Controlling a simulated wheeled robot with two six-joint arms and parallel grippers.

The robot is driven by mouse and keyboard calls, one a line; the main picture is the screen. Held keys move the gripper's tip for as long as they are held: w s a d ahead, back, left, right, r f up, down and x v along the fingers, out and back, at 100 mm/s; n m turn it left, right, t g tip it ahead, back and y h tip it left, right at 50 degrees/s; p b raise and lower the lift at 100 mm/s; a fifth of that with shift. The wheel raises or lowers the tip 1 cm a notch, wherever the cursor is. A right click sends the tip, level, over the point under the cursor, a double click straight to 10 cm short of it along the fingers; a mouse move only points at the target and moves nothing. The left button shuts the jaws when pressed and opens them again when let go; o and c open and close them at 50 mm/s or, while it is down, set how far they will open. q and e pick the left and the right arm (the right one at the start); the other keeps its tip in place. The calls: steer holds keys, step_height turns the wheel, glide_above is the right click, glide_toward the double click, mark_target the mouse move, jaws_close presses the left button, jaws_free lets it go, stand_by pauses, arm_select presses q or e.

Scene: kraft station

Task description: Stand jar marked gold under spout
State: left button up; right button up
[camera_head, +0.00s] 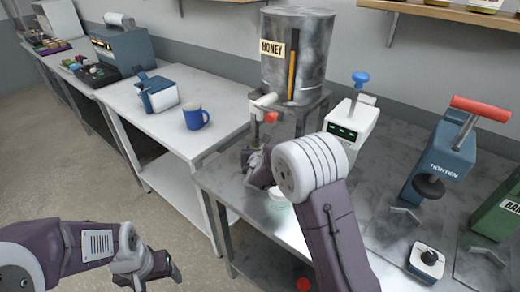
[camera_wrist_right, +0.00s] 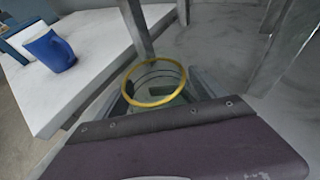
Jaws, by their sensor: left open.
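The honey tank (camera_head: 295,55) stands on a metal stand, with its spout (camera_head: 264,102) on the front left. In the right wrist view, a clear jar with a gold rim (camera_wrist_right: 155,103) has its open mouth directly in front of my right gripper. My right gripper (camera_head: 257,165) is low, below the spout, partly hidden by my own arm. My left gripper (camera_head: 160,277) is open and empty over the floor.
A blue mug (camera_head: 195,116) and a blue-white container (camera_head: 157,93) stand on the white table to the left. A shelf hangs above.

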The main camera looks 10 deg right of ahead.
steer(key=shift+r, duration=0.1)
steer(key=shift+s+a+r, duration=0.1)
steer(key=shift+s+r, duration=0.05)
steer(key=shift+s, duration=0.05)
steer(key=v, duration=0.7)
steer(key=shift+s, duration=0.1)
